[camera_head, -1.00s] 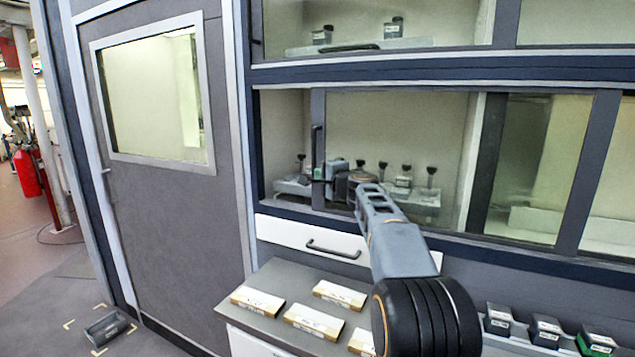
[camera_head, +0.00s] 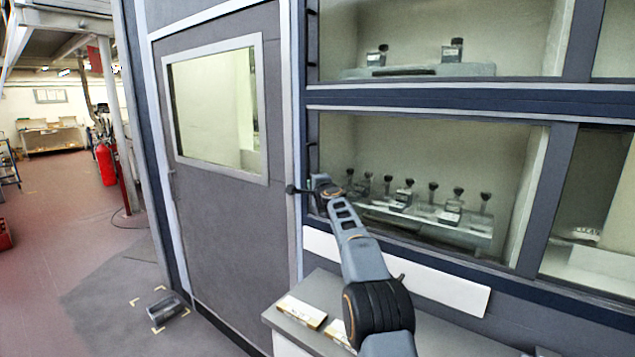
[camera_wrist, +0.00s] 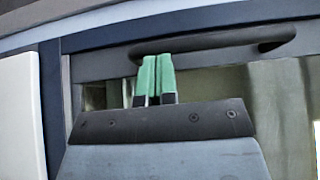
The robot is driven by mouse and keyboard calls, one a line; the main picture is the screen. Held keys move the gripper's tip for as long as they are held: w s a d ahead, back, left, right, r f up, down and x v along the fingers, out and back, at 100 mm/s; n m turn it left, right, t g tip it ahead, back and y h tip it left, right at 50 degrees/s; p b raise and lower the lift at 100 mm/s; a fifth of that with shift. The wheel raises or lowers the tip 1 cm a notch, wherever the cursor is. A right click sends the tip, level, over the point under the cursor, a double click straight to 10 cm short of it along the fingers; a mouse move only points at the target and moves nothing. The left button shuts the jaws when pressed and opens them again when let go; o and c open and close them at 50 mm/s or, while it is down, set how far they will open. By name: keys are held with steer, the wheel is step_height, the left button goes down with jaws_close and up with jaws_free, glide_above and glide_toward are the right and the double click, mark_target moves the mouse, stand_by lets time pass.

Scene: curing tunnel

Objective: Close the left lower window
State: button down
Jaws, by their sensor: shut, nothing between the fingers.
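The left lower window (camera_head: 430,150) is a glass pane in a grey frame. In the head view its left upright lies against the cabinet's left frame, and I see no clear gap there. Its black bar handle (camera_wrist: 220,50) crosses the top of the wrist view, beside the dark blue frame. My gripper (camera_wrist: 156,62) has its green fingertips together at one end of this handle, touching or very near it, not around it. In the head view my arm's end covers the lower left corner of the window.
Several dark-topped items stand on a shelf (camera_head: 425,215) behind the glass. A grey door (camera_head: 225,215) is to the left. A grey bin (camera_head: 165,306) lies on the floor.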

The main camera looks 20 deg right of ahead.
steer(key=shift+a+r, duration=0.1)
steer(key=shift+r, duration=0.25)
steer(key=shift+s, duration=0.1)
